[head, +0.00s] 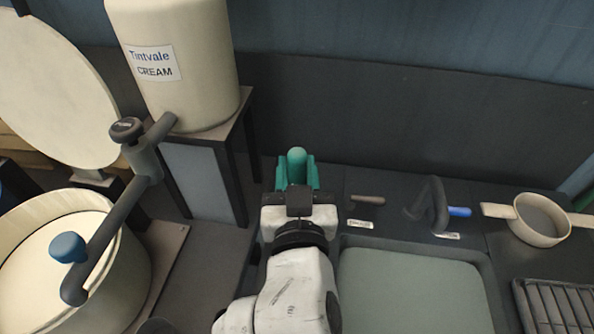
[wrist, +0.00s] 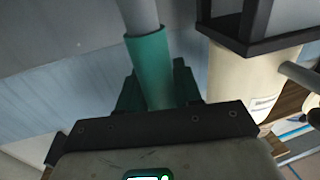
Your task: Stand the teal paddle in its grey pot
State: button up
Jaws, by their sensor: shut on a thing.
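The teal paddle's handle (head: 297,158) stands up between the teal fingers of my gripper (head: 297,178) in the head view. In the wrist view, the teal handle (wrist: 150,65) is held between the dark teal fingers (wrist: 157,88), and a grey shaft (wrist: 138,15) runs from it out of the top edge. The wrist picture looks upside down, so the shaft seems to point downward. The paddle's far end is hidden behind my arm in the head view and out of frame in the wrist view. I cannot make out a grey pot in either view.
A cream tank (head: 175,85) stands on a dark-legged stand (head: 198,175) left of my gripper. A round cream tub (head: 125,270) is at lower left. Right are a grey-green basin (head: 410,290), small tools, a cream pan (head: 540,222) and a rack (head: 555,305). A dark wall is behind.

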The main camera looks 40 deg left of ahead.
jog(key=shift+f, duration=0.15)
jog(key=shift+f, duration=0.15)
jog(key=o, duration=1)
jog(key=shift+o, duration=0.2)
jog(key=shift+r, duration=0.2)
jog(key=b+v, duration=0.2)
jog(key=v, duration=1)
